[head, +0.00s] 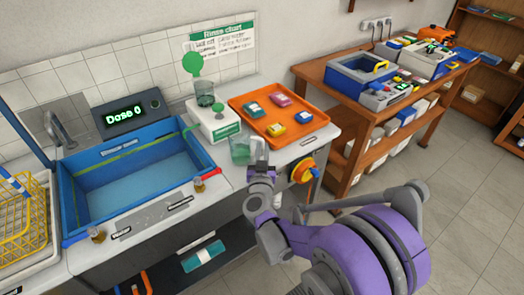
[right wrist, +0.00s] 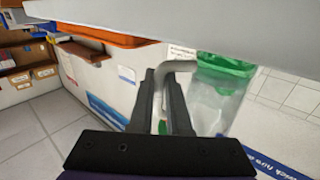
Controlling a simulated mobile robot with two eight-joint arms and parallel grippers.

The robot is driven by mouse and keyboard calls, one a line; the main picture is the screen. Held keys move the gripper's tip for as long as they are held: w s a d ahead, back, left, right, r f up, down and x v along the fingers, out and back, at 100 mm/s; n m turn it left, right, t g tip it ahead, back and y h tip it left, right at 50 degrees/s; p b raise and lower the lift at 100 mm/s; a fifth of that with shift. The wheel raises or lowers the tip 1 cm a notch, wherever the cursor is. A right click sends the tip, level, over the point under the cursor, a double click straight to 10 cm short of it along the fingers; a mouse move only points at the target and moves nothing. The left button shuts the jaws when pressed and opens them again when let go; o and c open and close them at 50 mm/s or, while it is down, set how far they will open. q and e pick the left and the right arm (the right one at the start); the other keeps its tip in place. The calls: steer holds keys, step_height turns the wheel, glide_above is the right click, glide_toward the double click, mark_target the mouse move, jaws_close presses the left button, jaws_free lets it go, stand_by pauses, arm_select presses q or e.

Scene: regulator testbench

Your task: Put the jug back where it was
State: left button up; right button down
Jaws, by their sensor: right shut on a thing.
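The jug (head: 240,151) is clear with a green tint and stands upright at the counter's front part, just in front of the white dosing unit (head: 218,122). My right gripper (head: 258,153) is at the jug's right side, shut on its handle. In the right wrist view the jug (right wrist: 222,92) is right of the gripper (right wrist: 166,88), and its grey handle (right wrist: 176,67) runs between the fingers. I cannot tell whether the jug's base touches the counter. My left gripper is not in view.
An orange tray (head: 262,135) with several coloured blocks lies right of the dosing unit, which carries a dark clear cup (head: 205,94). A blue sink (head: 72,212) is on the left, with a "Dose 0" display (head: 125,112) behind. A small amber bottle (head: 199,185) stands near the front edge.

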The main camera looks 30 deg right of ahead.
steer(key=shift+f, duration=0.15)
steer(key=c, duration=0.9)
jaws_free()
